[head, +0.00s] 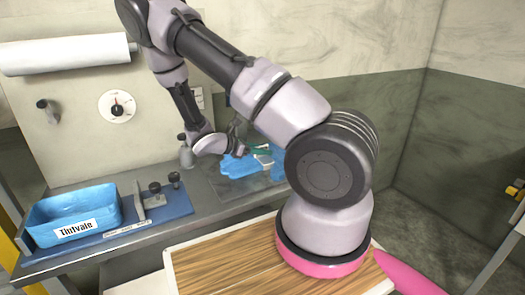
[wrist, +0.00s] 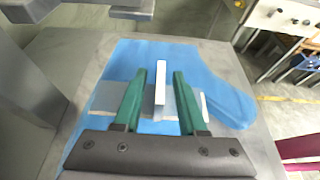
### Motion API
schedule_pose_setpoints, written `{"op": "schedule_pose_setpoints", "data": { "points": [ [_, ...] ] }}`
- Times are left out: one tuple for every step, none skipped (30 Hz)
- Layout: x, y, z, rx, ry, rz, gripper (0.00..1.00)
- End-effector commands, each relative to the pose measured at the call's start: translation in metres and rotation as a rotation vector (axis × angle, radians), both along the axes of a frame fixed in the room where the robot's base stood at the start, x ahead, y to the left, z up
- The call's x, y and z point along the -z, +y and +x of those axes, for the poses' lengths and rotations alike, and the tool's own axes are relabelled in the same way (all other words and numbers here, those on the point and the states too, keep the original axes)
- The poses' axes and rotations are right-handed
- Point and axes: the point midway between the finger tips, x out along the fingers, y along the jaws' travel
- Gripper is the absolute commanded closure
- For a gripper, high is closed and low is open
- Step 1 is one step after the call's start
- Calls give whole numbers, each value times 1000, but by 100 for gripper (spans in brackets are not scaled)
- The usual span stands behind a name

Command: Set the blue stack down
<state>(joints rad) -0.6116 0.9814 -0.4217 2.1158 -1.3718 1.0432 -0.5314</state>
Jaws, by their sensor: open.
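The blue stack (wrist: 222,98) looks like a flat, glove-shaped blue sheet lying on a grey surface in the wrist view. It also shows in the head view (head: 232,168), partly behind my arm. A narrow white upright piece (wrist: 160,88) stands over the blue, with a pale flat strip (wrist: 104,97) crossing beneath it. My gripper (wrist: 161,73) has green fingers spread apart, one on each side of the white piece, with gaps visible. In the head view the gripper (head: 262,149) is small and low over the blue. Whether the fingertips touch the blue is unclear.
A blue tray labelled Tintvale (head: 45,222) stands at the left of the grey counter (head: 205,195), beside a blue board with black knobs (head: 178,205). A grey bottle (head: 187,155) stands behind. A wood-topped surface (head: 225,265) is in front.

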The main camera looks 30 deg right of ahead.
Motion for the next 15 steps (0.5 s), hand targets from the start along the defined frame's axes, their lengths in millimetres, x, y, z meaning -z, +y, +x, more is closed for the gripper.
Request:
{"op": "schedule_pose_setpoints", "data": {
  "points": [
    [-3,0,0,0,-1,0,59],
    [-3,3,0,-1,0,0,59],
    [-5,7,0,-2,-1,1,59],
    [-6,11,1,-3,-1,2,59],
    [-8,16,1,-3,-2,2,59],
    [-11,23,0,-4,-3,2,59],
    [-14,29,0,-4,-3,3,59],
    [-16,35,0,-4,-4,2,59],
    [-20,44,0,-5,-3,2,59],
    [-23,50,-1,-4,-4,3,59],
    [-25,56,-1,-4,-3,3,59],
    [-28,64,-1,-4,-3,2,59],
    [-30,70,-2,-5,-2,3,59],
    [-33,76,-2,-3,-3,3,59],
    [-36,82,-2,-3,-3,2,59]
  ]
}}
